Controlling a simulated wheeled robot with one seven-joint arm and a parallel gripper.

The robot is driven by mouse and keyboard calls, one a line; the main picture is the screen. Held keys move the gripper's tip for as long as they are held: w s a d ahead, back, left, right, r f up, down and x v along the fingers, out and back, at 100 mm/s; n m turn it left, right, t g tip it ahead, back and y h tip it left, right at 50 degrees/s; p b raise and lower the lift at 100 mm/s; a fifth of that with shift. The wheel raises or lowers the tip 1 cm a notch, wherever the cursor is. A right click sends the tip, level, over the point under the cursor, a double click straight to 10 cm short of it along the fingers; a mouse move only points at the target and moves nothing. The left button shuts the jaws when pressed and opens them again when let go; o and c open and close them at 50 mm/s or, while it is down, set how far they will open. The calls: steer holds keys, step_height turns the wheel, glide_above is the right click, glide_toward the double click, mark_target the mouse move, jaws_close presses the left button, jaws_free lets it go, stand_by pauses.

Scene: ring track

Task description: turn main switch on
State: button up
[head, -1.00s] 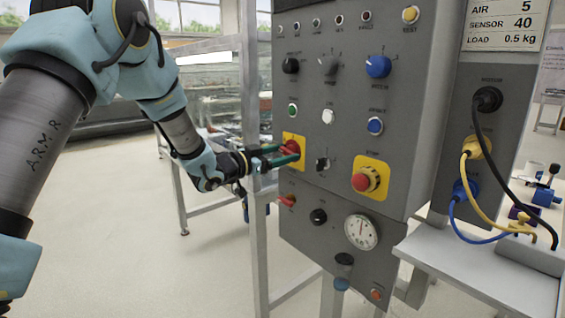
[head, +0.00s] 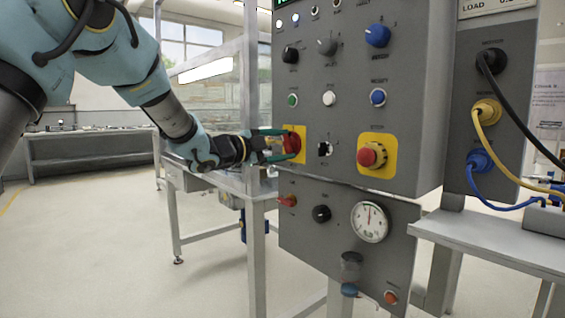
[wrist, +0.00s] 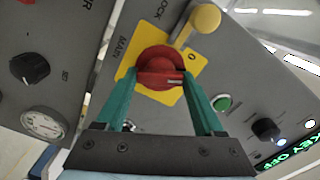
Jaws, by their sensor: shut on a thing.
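The main switch is a red rotary handle (head: 292,143) on a yellow plate (head: 303,146) at the left edge of the grey control panel. In the wrist view the red handle (wrist: 160,68) sits between my green fingers, with "MAIN" and "0" printed near it. My gripper (head: 285,144) reaches it from the left and is shut on the handle, one finger at each side. In the wrist view the gripper (wrist: 160,80) hides part of the yellow plate. A yellow lock piece (wrist: 205,18) stands beside the handle.
A red stop button (head: 371,155) on yellow is to the right. Several knobs, a gauge (head: 370,221) and a small red lever (head: 287,201) are nearby. A green display (wrist: 290,151) reads "KEY OFF". A metal frame post (head: 250,90) stands close beside my forearm.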

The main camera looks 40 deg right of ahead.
steer(key=m+b, duration=0.2)
steer(key=b, duration=0.1)
steer(key=m+b, duration=0.1)
steer(key=m, duration=0.1)
steer(key=shift+f+b, duration=0.25)
steer(key=shift+b, duration=0.15)
steer(key=shift+m+b, duration=0.3)
steer(key=shift+r, duration=0.15)
steer(key=o, duration=1.4)
steer(key=a, duration=1.1)
steer(key=shift+w, duration=0.3)
steer(key=shift+d, duration=0.1)
